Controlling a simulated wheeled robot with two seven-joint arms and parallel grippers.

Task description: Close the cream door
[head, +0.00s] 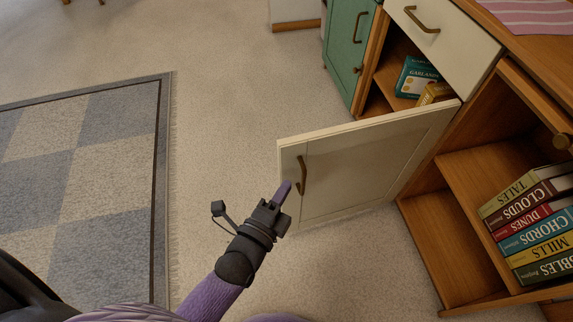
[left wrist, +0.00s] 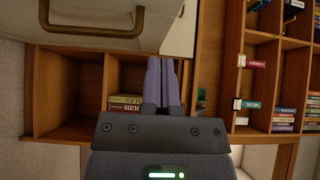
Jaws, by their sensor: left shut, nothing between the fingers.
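The cream door (head: 355,165) stands wide open, swung out from the cabinet, its free edge toward the left in the head view. Its brass handle (head: 301,175) is near that free edge; in the left wrist view the handle (left wrist: 90,28) shows large at the upper left. My left gripper (head: 284,189) is beside the door's free edge, just left of the handle in the head view. Its purple fingers (left wrist: 162,84) are together and empty. I cannot tell whether they touch the door. My right gripper is not in view.
The opened cupboard holds a teal box (head: 416,77) and a yellow box (head: 435,93). A green door (head: 348,50) and a cream drawer (head: 445,35) are shut. Stacked books (head: 535,225) fill an open shelf at right. Carpet left of the door is clear, with a checked rug (head: 90,190) beyond.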

